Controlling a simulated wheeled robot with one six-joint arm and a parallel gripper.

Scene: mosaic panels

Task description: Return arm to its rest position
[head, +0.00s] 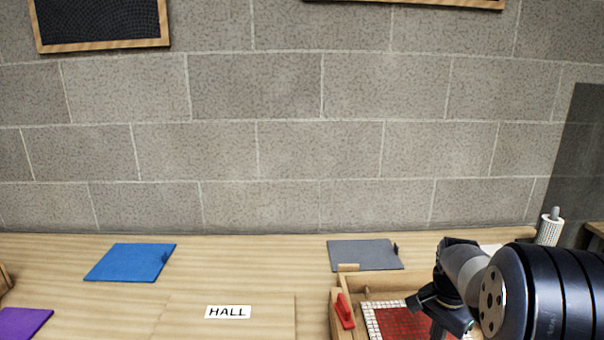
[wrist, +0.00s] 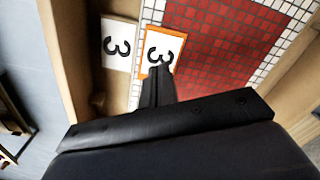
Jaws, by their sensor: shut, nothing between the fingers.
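My gripper (head: 440,306) is at the lower right of the head view, over a wooden tray (head: 336,318) that holds a red mosaic panel (head: 402,322) with a white tile border. In the wrist view my gripper (wrist: 160,72) is shut and empty, its fingers together. My arm hides the tray's right part in the head view.
A second card marked 3 (wrist: 118,44) lies beside the panel. A red clamp-like piece (head: 345,312) sits on the tray's left side. A grey board (head: 364,255), a blue board (head: 130,262), a purple board (head: 22,322) and a HALL label (head: 228,312) are on the table. A white roll (head: 549,230) stands at the back right.

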